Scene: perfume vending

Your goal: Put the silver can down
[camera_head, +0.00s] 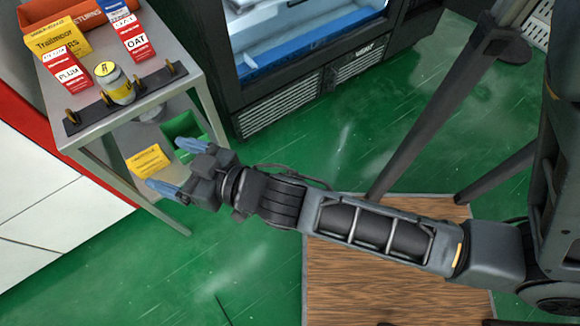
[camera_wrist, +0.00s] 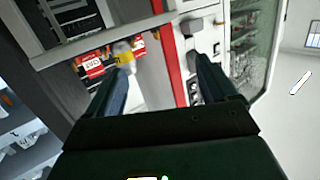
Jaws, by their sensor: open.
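The can (camera_head: 116,86), silver with a yellow label and top, stands upright on the grey table (camera_head: 184,92) at the upper left of the head view. It is beside a dark rack strip with small tan knobs. My gripper (camera_head: 170,165) is open and empty, below and right of the table top, apart from the can. In the wrist view my open fingers (camera_wrist: 165,80) point toward the table, and a yellow and silver shape, likely the can (camera_wrist: 124,54), shows near the left fingertip.
Red-and-white PLUM (camera_head: 67,73) and OAT (camera_head: 136,42) boxes stand behind the can. A yellow box (camera_head: 60,40) and an orange bin (camera_head: 75,14) are farther back. A green bin (camera_head: 182,128) and a yellow card (camera_head: 148,161) sit on the lower shelf. A dark glass-fronted cabinet (camera_head: 290,105) stands right.

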